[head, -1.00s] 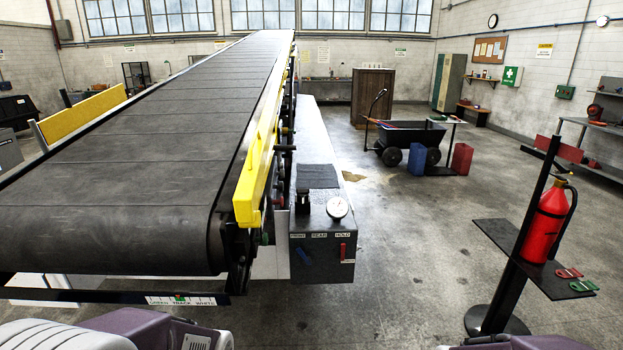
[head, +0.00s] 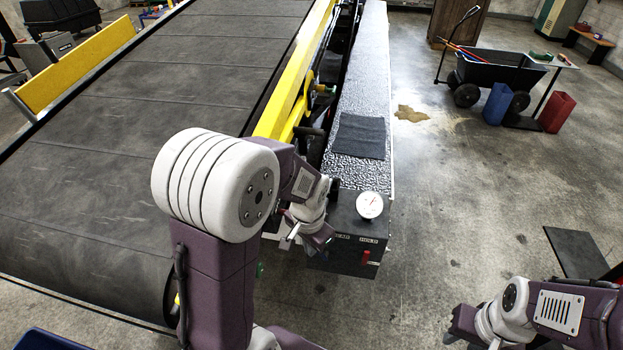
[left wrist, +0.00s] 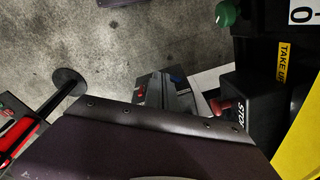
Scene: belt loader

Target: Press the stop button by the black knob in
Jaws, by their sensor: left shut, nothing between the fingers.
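A red button (left wrist: 222,106) sits on a black box marked STOP (left wrist: 246,100) at the right of the left wrist view. I cannot make out a black knob beside it. My left gripper (head: 318,244) is shut and empty, pointing down between the belt end and the dark control box; in the left wrist view its jaws (left wrist: 165,95) are left of the red button and apart from it in the picture. In the head view my left arm hides the stop button. My right gripper (head: 470,332) is at the bottom right; its fingers are not clear.
A green knob (left wrist: 228,13) and a yellow TAKE UP label (left wrist: 285,63) are near the stop box. The control box (head: 345,250) carries a white dial (head: 370,205) and red lever (head: 366,257). The belt (head: 90,170) fills the left; open floor (head: 440,220) lies right.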

